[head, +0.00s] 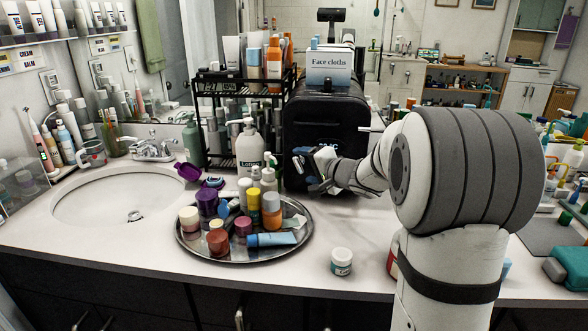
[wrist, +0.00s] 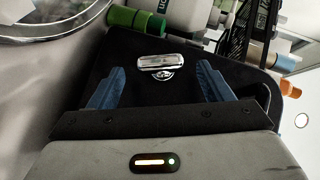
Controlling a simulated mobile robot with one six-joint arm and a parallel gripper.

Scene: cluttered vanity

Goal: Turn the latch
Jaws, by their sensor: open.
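The latch (wrist: 162,63) is a small silver turn-piece on the front of a black case (wrist: 185,85). In the wrist view its bar lies nearly crosswise to my fingers. In the head view the case (head: 350,103) stands upright on the counter, and my gripper hides the latch. My gripper (head: 309,169) is in front of the case face. In the wrist view my gripper (wrist: 161,69) is open, with one blue finger on each side of the latch. Neither finger appears to touch it.
A silver tray (head: 200,248) of jars and bottles stands left of my gripper. A white pump bottle (head: 249,150) and a black rack (head: 212,118) stand close beside the case. A "Face cloths" box (head: 329,66) sits on top. A small jar (head: 341,262) is near the counter's front edge.

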